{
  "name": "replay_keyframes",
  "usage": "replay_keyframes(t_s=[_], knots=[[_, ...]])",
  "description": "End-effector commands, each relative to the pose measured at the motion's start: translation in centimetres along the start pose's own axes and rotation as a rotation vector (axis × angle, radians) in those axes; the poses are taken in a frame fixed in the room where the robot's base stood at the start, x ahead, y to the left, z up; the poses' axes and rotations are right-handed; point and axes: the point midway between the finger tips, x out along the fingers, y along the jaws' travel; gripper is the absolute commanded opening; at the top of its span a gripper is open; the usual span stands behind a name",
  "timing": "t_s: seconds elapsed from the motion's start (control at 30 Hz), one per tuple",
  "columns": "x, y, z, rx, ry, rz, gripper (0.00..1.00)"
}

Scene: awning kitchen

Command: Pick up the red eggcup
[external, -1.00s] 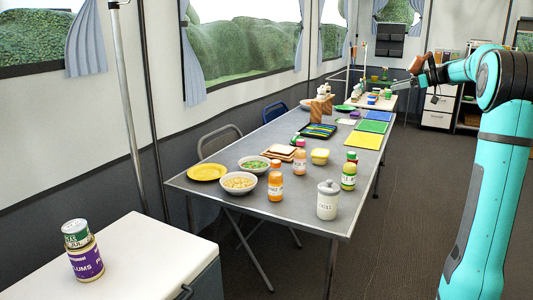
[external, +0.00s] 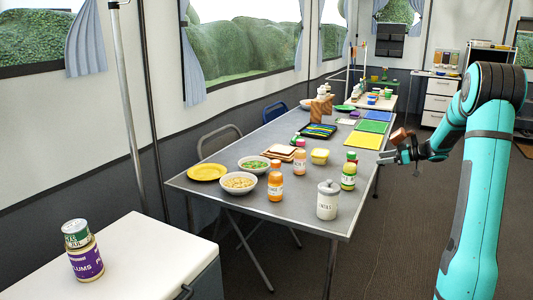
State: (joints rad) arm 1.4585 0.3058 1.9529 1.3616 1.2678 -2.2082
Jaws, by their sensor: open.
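I cannot make out a red eggcup in the external view. It may be hidden or too small among the things on the long grey table (external: 232,205). My gripper (external: 388,156) is at the table's right side, near the yellow mat (external: 362,141) and right of the green-capped bottle (external: 348,173). It is open, and I see nothing between its fingers.
Stacked cans (external: 84,255) stand on a white chest (external: 140,258). The floor right of the table is clear.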

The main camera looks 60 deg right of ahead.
Motion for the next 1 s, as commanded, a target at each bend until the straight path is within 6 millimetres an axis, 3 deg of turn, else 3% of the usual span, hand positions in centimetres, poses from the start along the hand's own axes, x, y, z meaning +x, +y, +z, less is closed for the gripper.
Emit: replay_keyframes(t_s=[0.5, 1.0], knots=[[9.0, -0.1, -0.1, 0.001, -0.001, -0.003, 0.68], [12.6, -0.4, -0.3, 0.001, -0.001, -0.002, 0.68]])
